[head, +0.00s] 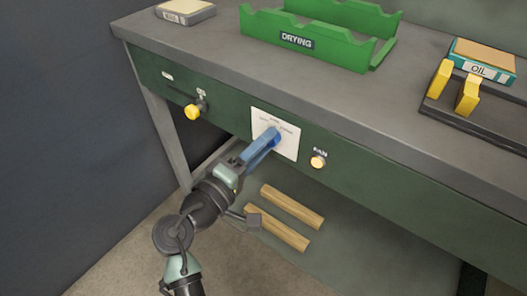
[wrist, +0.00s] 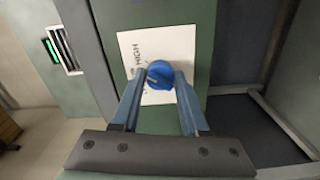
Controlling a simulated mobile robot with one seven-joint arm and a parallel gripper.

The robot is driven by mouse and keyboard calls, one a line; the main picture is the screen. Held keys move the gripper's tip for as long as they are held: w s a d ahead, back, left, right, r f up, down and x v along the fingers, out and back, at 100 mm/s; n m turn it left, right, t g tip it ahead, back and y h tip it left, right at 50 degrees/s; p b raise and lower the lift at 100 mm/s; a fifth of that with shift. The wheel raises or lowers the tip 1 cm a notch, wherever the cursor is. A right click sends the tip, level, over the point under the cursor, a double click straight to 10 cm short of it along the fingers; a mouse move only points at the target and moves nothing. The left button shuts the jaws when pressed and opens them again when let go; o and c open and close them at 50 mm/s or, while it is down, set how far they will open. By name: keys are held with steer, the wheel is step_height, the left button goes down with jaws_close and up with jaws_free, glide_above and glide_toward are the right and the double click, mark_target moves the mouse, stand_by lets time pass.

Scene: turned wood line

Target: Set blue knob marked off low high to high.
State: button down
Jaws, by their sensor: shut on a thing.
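The blue knob (wrist: 160,72) sits on a white plate (wrist: 128,48) on the green front of the bench. In the wrist view the word HIGH reads sideways on the plate, up and left of the knob; the other words are hidden or too small to read. A pale mark shows on the knob's face, but I cannot tell for certain which word it points at. My gripper (wrist: 158,88) is shut on the knob, one blue finger on each side. In the head view the plate (head: 262,118) is visible and my gripper (head: 271,138) mostly covers the knob (head: 277,140).
A yellow knob (head: 193,112) is left of the plate and a round FAN button (head: 318,161) right of it. On the bench top (head: 215,55) stand a green DRYING rack (head: 330,52), an OIL box (head: 482,68) and a small labelled block (head: 185,12). Wooden bars (head: 292,207) lie below.

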steer(key=shift+f+m+b, duration=0.1)
steer(key=shift+m+b, duration=0.5)
steer(key=shift+m, duration=0.2)
steer(key=shift+c, duration=2.1)
jaws_free()
steer(key=p+v, duration=0.2)
steer(key=v, duration=1.1)
